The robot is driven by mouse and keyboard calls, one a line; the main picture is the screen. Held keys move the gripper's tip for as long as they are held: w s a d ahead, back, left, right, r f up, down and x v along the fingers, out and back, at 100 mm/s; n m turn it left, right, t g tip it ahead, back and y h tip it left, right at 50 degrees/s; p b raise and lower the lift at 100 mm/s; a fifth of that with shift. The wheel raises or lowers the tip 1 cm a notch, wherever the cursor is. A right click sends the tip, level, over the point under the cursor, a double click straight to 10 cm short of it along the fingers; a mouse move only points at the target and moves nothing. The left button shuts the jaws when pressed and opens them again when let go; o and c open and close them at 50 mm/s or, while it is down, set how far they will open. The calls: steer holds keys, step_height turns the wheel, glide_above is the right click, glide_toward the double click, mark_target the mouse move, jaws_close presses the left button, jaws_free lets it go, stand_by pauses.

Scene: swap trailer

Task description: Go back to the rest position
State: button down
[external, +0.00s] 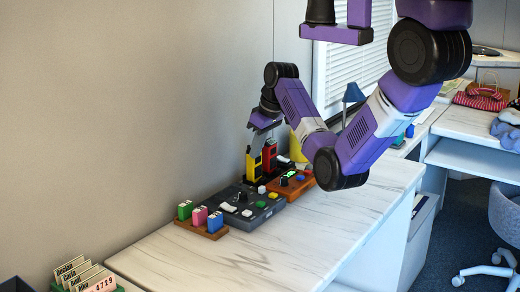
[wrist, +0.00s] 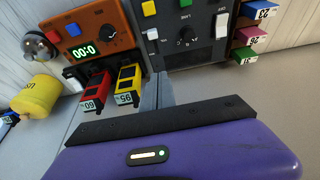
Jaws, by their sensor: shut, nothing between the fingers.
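My gripper (external: 254,149) is in the left middle of the external view, low over the back of the counter by the wall. In the wrist view its grey fingers (wrist: 158,92) are together and empty, close beside a yellow block (wrist: 127,84). I cannot tell whether they touch it. A red block (wrist: 94,92) stands on the other side of the yellow one. Both blocks carry white number labels. They stand by the back edge of a dark control panel (external: 234,211) and an orange-brown panel (external: 299,187) with a green display.
A wooden rack (external: 203,232) holds green, pink and blue blocks. A yellow cylinder (wrist: 37,95) stands near the orange-brown panel. Name cards (external: 84,274) stand at the front left. The marble counter (external: 290,240) is clear in front of the panels. The wall is close behind.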

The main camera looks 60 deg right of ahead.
stand_by(0.5)
steer(key=w+d+r+m+t+h, duration=0.2)
steer(key=w+d+r+t+h, duration=0.2)
steer(key=w+r+t, duration=0.2)
steer(key=s+a+t+y, duration=0.1)
steer(key=s+a, duration=0.8)
steer(key=s, duration=0.6)
steer(key=s+a+n+t+y, duration=0.1)
steer(key=s+a+t, duration=0.1)
steer(key=s+a, duration=0.8)
steer(key=s+a+n+t+y, duration=0.1)
steer(key=s+a, duration=0.9)
steer(key=s, duration=1)
steer(key=shift+s+a+t+y, duration=0.2)
steer(key=shift+t+y, duration=0.2)
steer(key=shift+y, duration=0.1)
steer(key=c, duration=2.1)
jaws_free()
steer(key=shift+f, duration=0.1)
